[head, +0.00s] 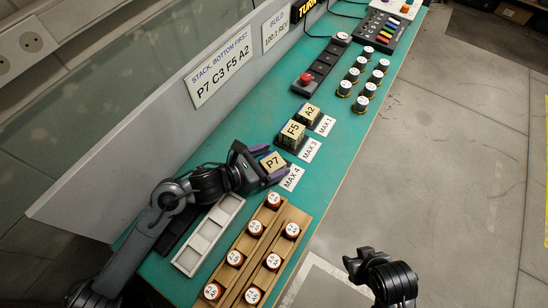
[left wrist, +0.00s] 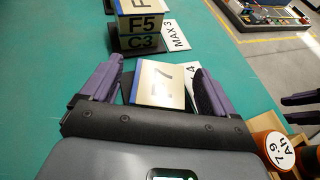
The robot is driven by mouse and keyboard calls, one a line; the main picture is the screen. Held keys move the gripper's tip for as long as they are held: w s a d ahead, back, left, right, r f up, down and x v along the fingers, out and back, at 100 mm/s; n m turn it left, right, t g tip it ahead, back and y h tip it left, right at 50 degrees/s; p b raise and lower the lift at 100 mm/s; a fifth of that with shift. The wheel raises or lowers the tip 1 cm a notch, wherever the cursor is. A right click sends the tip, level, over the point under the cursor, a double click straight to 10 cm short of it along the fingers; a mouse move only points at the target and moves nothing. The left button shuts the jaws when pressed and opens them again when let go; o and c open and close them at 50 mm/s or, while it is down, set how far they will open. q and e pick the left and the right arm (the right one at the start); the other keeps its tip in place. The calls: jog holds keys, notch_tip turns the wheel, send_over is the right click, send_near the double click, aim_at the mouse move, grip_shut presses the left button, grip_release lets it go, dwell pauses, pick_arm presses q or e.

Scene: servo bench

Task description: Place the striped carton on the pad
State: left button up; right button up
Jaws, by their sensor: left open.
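No carton is clearly striped in these frames. A tan carton marked P7 (head: 272,162) sits beside the MAX 4 card; it also shows in the left wrist view (left wrist: 158,84). My left gripper (head: 276,164) is open, with its purple fingers on either side of the P7 carton; contact cannot be told. A carton marked F5 (head: 292,130) sits on one marked C3 (left wrist: 142,42), on a dark pad (head: 280,141) by the MAX 3 card. A carton marked A2 (head: 310,111) stands by the MAX 1 card. My right gripper (head: 362,262) is beyond the bench's front edge, its fingers unclear.
A wooden rack (head: 254,254) with several round white-topped parts and a grey tray (head: 208,235) lie nearby. Several dark cylinders (head: 361,84) and a red-button box (head: 305,79) stand farther along. A wall sign (head: 219,73) reads "STACK, BOTTOM FIRST P7 C3 F5 A2".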

pick_arm(q)
jog(key=v, duration=0.6)
jog(key=shift+s+a+r+p, duration=0.1)
jog(key=shift+s+a+p, duration=0.05)
jog(key=shift+p, duration=0.15)
